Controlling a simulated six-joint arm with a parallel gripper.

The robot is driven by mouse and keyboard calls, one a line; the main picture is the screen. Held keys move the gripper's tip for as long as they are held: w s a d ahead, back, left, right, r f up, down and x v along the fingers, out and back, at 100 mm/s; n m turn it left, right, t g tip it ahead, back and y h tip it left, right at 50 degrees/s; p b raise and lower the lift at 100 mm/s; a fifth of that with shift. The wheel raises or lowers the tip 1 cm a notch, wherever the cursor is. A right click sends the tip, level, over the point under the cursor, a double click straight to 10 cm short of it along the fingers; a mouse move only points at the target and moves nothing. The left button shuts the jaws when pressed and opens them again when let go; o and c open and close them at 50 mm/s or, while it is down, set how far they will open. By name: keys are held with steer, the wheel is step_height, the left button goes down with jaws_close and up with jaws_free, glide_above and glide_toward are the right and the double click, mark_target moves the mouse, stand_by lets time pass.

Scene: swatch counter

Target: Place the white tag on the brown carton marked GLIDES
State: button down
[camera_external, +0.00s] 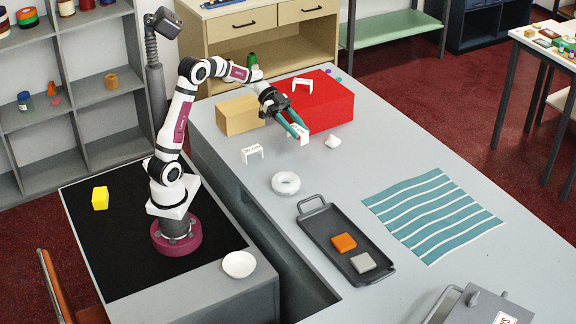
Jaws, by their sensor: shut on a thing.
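My gripper (297,134), with teal fingers, is shut on a white tag (304,129) with dark lettering too small to read. It holds the tag in front of the red box, near the counter; I cannot tell whether the tag touches anything. A tan-brown carton (238,116) stands on the counter to the left of the gripper, its top bare. No GLIDES marking is readable on it from here. Two similar white tags show: one stands on the red box (335,108), the tag (302,86) near its back edge, and another tag (252,153) stands on the counter in front of the carton.
A small white object (333,141) lies right of the gripper. A white ring (286,184), a dark tray (318,224) with an orange block (344,243) and a grey block (363,262), and a striped teal cloth (433,214) lie nearer. Counter between them is clear.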

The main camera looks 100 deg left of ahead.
steer(key=s+a+r+n+t+y, duration=0.2)
steer(key=s+a+n+y, duration=0.15)
steer(key=s+a, duration=0.7)
step_height(320, 180, up, 3)
steer(key=n+y, duration=0.4)
glide_above(239, 107)
steer(key=w, duration=0.1)
steer(key=shift+t+y, duration=0.25)
steer(key=shift+t, duration=0.05)
steer(key=f, duration=0.8)
steer(key=shift+s+f, duration=0.1)
steer(key=shift+s, duration=0.15)
steer(key=shift+f, duration=0.1)
steer(key=c, duration=0.5)
jaws_free()
steer(key=shift+s+r, duration=0.25)
steer(key=v, duration=1.1)
steer(key=shift+s, duration=0.2)
